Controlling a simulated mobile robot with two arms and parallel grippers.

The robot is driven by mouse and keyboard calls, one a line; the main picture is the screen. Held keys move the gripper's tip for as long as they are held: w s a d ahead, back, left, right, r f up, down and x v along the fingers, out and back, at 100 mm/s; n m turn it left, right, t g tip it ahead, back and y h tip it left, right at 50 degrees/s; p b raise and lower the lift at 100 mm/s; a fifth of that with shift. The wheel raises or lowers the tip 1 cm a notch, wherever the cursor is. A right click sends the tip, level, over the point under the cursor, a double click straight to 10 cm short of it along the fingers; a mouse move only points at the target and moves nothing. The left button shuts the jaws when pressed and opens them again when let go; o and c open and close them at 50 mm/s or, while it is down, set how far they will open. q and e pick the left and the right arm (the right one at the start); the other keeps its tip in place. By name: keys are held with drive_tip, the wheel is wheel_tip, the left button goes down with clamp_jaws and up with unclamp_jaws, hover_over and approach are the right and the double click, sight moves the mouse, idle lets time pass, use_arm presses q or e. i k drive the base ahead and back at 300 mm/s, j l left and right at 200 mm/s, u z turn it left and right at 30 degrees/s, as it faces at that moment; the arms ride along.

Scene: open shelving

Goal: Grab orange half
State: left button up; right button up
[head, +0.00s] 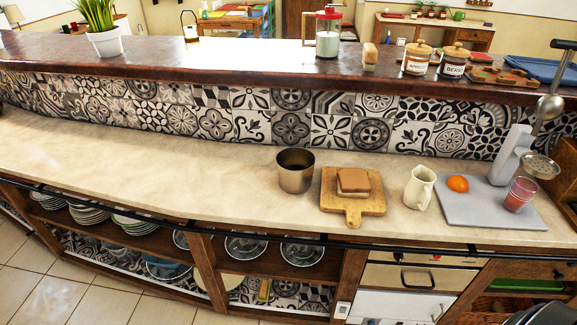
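The orange half (458,184) shows as a small round orange piece on a grey board (475,212) at the right end of the marble counter. Its cut side cannot be made out. A glass with reddish contents (520,194) stands to its right on the same board. A grey citrus press (514,155) with a metal bowl stands behind and to the right. Neither of my grippers is in the head view.
A cream jug (420,188), a wooden board (373,204) with a sandwich-like block (353,181), and a metal pot (296,170) stand left of the grey board. A dark rail (330,241) runs along the counter's front. The counter's left part (130,150) is clear.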

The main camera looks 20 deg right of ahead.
sight(459, 184)
drive_tip(key=z, duration=1.95)
drive_tip(key=i+j+u, duration=0.2)
drive_tip(key=u, duration=0.2)
drive_tip(key=i+j+u, duration=0.15)
drive_tip(key=u, duration=0.2)
drive_tip(key=i, duration=0.1)
